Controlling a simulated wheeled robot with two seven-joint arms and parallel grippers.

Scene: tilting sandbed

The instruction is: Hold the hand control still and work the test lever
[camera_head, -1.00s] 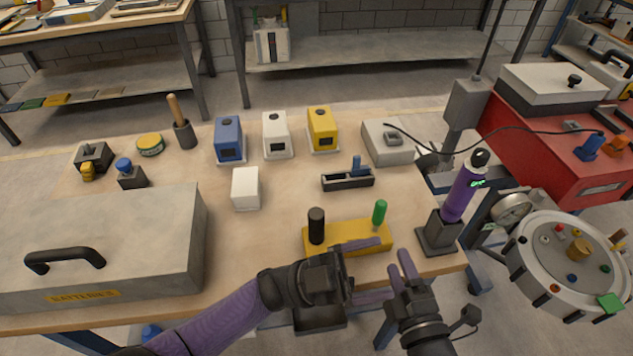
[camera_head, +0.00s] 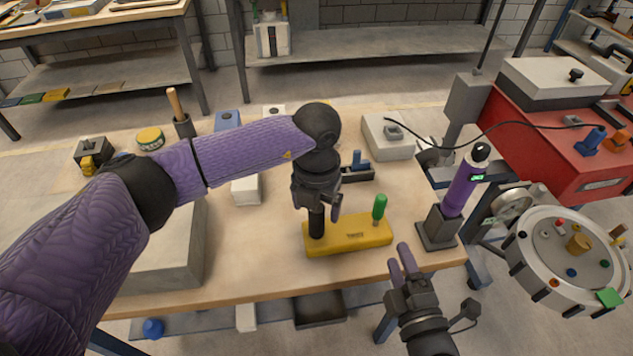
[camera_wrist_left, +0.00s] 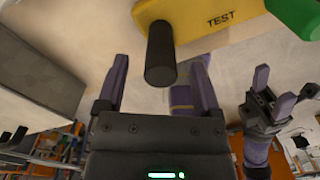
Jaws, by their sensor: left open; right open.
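The yellow base (camera_head: 350,238), marked TEST in the left wrist view (camera_wrist_left: 215,18), lies near the table's front edge. It carries a black upright grip (camera_head: 317,224) at its left and a green-topped lever (camera_head: 379,207) at its right. My left gripper (camera_head: 324,205) is open over the black grip, pointing down. In the left wrist view the black grip (camera_wrist_left: 160,52) shows between the open fingers; whether they touch it I cannot tell. My right gripper (camera_head: 400,258) is open and empty in front of the yellow base. A purple handle (camera_head: 461,190) stands tilted in a dark holder (camera_head: 438,232).
A round grey panel (camera_head: 565,250) with coloured knobs stands at the right. A black cable (camera_head: 530,124) runs over towards the red cabinet (camera_head: 560,150). A large grey case (camera_head: 170,255) lies at the table's left, partly behind my left arm. Bare tabletop (camera_head: 250,260) lies left of the yellow base.

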